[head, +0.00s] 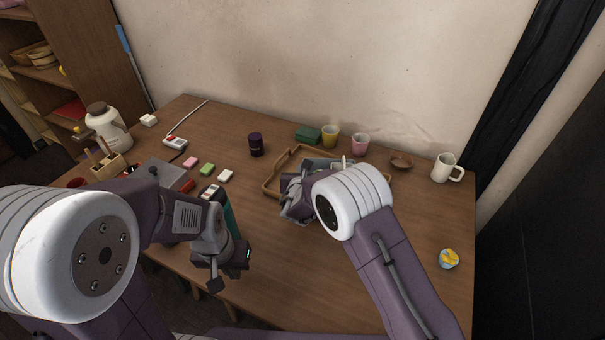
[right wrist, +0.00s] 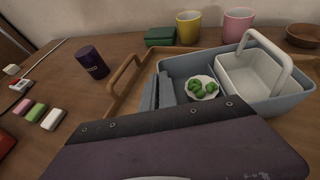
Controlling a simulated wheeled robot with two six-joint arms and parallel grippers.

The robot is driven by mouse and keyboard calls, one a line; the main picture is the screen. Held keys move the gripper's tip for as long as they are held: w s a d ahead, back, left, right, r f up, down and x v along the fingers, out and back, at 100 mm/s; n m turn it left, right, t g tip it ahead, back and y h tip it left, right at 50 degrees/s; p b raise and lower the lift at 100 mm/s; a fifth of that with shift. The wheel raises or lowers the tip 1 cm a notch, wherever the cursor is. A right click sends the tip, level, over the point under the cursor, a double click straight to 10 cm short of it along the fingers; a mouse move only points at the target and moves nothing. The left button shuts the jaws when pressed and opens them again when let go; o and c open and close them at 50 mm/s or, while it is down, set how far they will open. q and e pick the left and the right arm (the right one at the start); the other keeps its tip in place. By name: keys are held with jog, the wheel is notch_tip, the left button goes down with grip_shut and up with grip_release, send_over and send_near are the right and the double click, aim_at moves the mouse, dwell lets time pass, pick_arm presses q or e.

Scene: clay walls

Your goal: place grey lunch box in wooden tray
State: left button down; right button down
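The grey lunch box (right wrist: 262,104) is an open blue-grey box with a pale inner container, a light handle and a small white bowl of green pieces. In the head view it is mostly hidden behind my right arm. It is over or in the wooden tray (head: 268,184), whose handle and left rim also show in the right wrist view (right wrist: 124,75). I cannot tell whether it rests on the tray floor. My right gripper (right wrist: 160,92) has its fingers at the box's left wall; their grip is unclear. My left gripper (head: 232,270) points down over the table's front edge; its opening is unclear.
A dark purple can (head: 256,144) stands left of the tray. A green box (head: 308,135), yellow cup (head: 330,137), pink cup (head: 360,144) and brown bowl (head: 401,161) stand behind it. A white mug (head: 445,168) is at right. The front right table is mostly clear.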

pick_arm(q)
jog(key=shift+f, duration=0.2)
pick_arm(e)
jog(key=shift+w+f, duration=0.1)
jog(key=shift+f, duration=0.6)
pick_arm(q)
jog(key=shift+f, duration=0.2)
pick_arm(e)
jog(key=shift+f, duration=0.15)
jog(key=c, duration=1.7)
grip_release()
pick_arm(q)
jog(key=shift+r, duration=0.2)
